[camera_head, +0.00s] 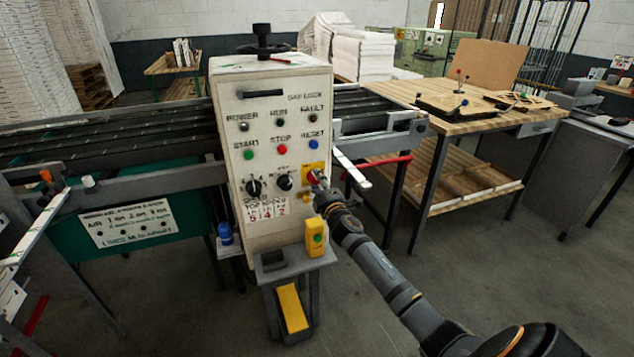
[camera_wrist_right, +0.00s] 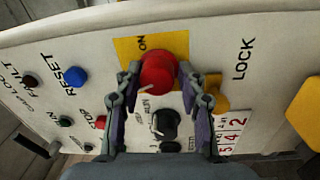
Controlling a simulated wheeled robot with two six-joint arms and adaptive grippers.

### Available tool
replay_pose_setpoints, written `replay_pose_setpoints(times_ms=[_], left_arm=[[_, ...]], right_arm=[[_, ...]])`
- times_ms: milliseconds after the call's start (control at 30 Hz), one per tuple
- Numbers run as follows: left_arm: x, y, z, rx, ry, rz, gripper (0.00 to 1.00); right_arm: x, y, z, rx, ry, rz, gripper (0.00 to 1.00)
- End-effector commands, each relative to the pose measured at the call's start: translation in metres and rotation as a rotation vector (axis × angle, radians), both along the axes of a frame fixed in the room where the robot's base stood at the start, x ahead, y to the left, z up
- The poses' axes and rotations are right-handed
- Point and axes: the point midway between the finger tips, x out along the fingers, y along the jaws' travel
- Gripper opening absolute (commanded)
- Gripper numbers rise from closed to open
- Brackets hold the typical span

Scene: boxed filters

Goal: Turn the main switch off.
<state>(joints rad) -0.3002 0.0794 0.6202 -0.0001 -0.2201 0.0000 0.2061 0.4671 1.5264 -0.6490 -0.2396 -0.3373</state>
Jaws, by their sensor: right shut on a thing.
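The main switch is a red rotary knob (camera_head: 313,177) on a yellow plate at the right side of the white control panel (camera_head: 285,210). In the right wrist view the red knob (camera_wrist_right: 157,73) sits between my fingers, with the word ON on the yellow plate (camera_wrist_right: 135,45) beside it. My right gripper (camera_head: 318,182) reaches the panel from the lower right and is shut on the red knob; its fingers (camera_wrist_right: 158,95) lie on both sides of it. The far side of the knob is hidden. My left gripper is not in view.
Black selector knobs (camera_head: 254,187) and START, STOP and RESET buttons sit close by on the panel. A yellow button box (camera_head: 315,238) hangs just below my right gripper. A conveyor (camera_head: 110,130) runs behind the panel. A wooden workbench (camera_head: 440,105) stands to the right.

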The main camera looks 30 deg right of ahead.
Motion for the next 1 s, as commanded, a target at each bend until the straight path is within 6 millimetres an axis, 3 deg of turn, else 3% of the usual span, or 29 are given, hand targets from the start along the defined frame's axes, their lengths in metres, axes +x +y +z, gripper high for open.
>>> replay_pose_setpoints(times_ms=[33,367,400,500,833,1000], left_arm=[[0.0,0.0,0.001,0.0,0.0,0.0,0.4],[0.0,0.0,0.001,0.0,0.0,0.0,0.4],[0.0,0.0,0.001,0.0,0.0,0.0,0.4],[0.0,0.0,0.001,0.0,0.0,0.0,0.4],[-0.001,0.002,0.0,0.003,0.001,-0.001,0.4],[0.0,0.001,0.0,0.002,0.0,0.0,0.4]], right_arm=[[0.001,0.0,0.009,-0.01,-0.011,0.002,0.08],[0.001,0.0,0.009,-0.012,-0.011,0.002,0.08],[0.001,0.0,0.009,-0.012,-0.011,0.002,0.45],[0.001,0.0,0.008,-0.011,-0.01,0.002,0.58],[-0.003,0.001,0.003,-0.008,-0.002,0.0,0.58],[-0.033,0.008,0.0,-0.01,-0.001,0.003,0.58]])
